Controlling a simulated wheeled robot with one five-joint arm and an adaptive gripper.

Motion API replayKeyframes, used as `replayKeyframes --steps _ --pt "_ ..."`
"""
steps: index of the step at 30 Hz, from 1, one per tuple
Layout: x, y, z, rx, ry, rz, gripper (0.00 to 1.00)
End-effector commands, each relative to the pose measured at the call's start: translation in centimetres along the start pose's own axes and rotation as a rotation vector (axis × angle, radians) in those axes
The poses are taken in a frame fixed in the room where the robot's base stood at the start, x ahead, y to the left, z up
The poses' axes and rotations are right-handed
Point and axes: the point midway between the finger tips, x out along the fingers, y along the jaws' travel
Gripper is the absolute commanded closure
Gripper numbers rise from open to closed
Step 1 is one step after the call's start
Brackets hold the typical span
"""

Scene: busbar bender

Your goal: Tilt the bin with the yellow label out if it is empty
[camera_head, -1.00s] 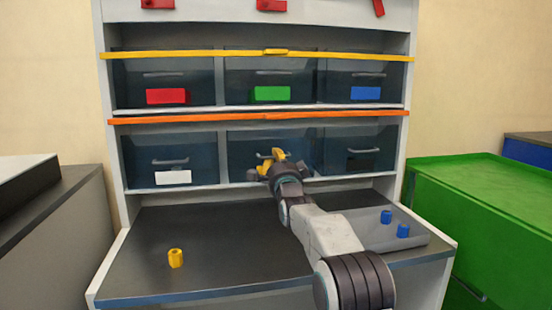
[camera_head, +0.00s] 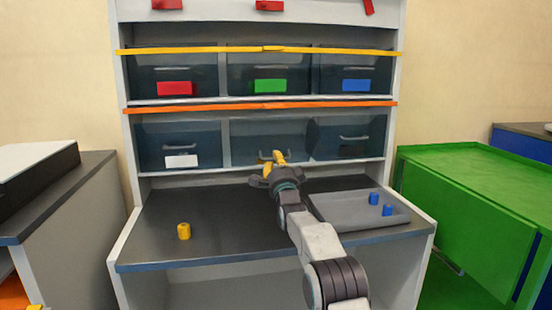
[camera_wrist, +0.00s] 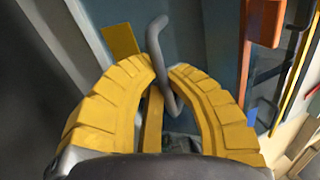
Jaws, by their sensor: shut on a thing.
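The bin with the yellow label (camera_head: 250,132) is the middle one in the lower row. Its front appears tipped outward, and its handle sits lower than the handles beside it. My gripper (camera_head: 279,158) is shut on its grey handle (camera_wrist: 162,62); in the wrist view, the yellow fingers (camera_wrist: 160,82) close around that handle. A piece of the yellow label (camera_wrist: 119,41) shows behind the left finger. I cannot tell whether the bin holds anything.
Lower bins with a white label (camera_head: 181,161) and a grey handle (camera_head: 353,138) flank it. An orange rail (camera_head: 200,110) runs above. The worktop (camera_head: 225,220) holds a yellow part (camera_head: 184,231) and a grey tray (camera_head: 345,216) with blue parts. A green cabinet (camera_head: 470,210) stands right.

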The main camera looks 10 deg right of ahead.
Motion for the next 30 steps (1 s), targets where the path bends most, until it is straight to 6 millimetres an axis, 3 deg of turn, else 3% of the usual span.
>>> replayKeyframes --steps 22,23,30 --pt "0.02 0.82 0.0 0.0 0.0 0.003 1.0" --pt "0.02 0.84 0.0 0.0 0.0 0.003 0.87" --pt "0.04 0.67 0.0 0.0 0.0 0.0 0.65"
